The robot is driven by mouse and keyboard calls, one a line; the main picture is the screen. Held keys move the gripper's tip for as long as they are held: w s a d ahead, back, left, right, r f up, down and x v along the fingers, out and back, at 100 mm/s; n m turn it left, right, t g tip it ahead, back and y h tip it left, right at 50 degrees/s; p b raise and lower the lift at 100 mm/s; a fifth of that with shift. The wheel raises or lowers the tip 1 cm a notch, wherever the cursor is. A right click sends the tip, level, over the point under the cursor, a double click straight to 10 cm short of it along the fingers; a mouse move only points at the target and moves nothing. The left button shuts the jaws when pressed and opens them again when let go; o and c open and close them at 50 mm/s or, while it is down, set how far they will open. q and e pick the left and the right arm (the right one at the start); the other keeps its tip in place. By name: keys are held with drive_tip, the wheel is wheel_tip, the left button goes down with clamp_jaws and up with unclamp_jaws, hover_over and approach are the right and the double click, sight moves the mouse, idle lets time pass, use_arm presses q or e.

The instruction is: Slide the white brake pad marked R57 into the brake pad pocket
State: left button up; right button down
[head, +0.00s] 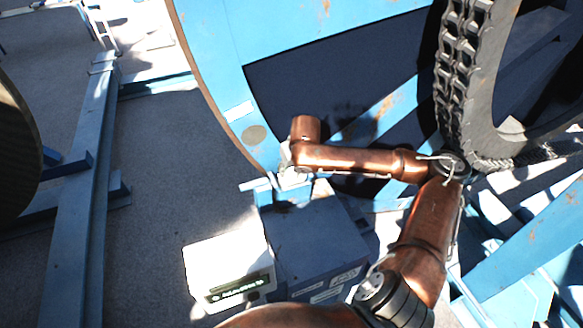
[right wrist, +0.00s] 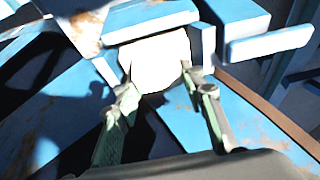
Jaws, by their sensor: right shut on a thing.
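The white brake pad (right wrist: 160,62) is between the fingertips of my right gripper (right wrist: 158,84) in the right wrist view. My right gripper is shut on it. No R57 mark can be read on the side I see. The far edge of the pad meets a blue block of what looks like the brake pad pocket (right wrist: 152,20); I cannot tell how deep the pad sits. In the head view my right gripper (head: 290,174) is beside the reel's lower rim, above the blue pocket bracket (head: 264,196), and mostly hides the pad. My left gripper is not in view.
The large blue reel (head: 215,60) rises close behind my right gripper. A white box with a dark display (head: 228,262) and a grey box (head: 318,240) stand below it. A chunky black tyre or chain ring (head: 462,80) is at right.

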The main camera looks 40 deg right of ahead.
idle(0.4)
drive_tip(key=c, duration=1.2)
unclamp_jaws()
drive_tip(key=v, duration=1.2)
